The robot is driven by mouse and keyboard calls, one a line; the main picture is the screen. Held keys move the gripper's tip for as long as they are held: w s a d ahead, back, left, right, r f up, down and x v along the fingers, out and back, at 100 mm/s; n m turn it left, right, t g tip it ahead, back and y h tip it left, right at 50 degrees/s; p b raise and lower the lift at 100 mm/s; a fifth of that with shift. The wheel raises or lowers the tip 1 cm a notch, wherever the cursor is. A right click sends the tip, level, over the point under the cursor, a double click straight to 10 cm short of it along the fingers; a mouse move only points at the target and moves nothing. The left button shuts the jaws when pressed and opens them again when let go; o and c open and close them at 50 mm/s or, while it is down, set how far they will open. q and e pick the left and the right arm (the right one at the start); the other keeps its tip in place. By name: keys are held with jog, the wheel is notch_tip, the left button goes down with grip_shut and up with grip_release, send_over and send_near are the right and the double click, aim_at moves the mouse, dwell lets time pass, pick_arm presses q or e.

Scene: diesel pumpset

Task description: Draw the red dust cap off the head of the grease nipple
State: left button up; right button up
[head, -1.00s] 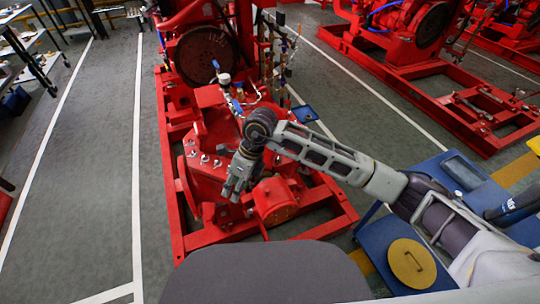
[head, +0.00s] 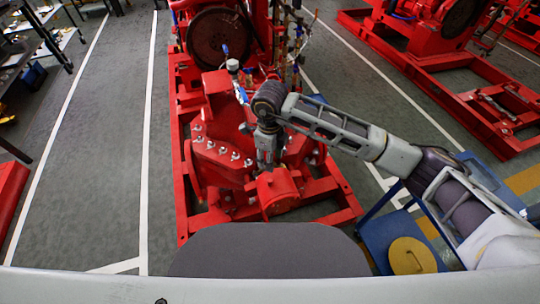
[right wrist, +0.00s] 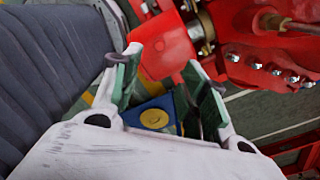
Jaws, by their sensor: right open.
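My right gripper (head: 267,165) hangs over the right part of the red pumpset (head: 222,160), pointing down. In the right wrist view my right gripper (right wrist: 163,62) is open, with green pads on both fingers and nothing between them. Red machine parts and a brass-coloured fitting (right wrist: 205,30) lie beyond the fingertips. I cannot pick out the red dust cap or the grease nipple for certain; they are too small or hidden against the red casting. My left gripper is not in view.
A row of silvery bolts (head: 222,151) sits on the casting left of the gripper. A blue cart (head: 375,235) with a yellow round disc (head: 410,256) stands at the right. Another red machine (head: 440,70) stands at the back right.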

aim_at(270, 180)
jog(key=shift+f, duration=6.6)
jog(key=shift+c, duration=0.3)
grip_shut()
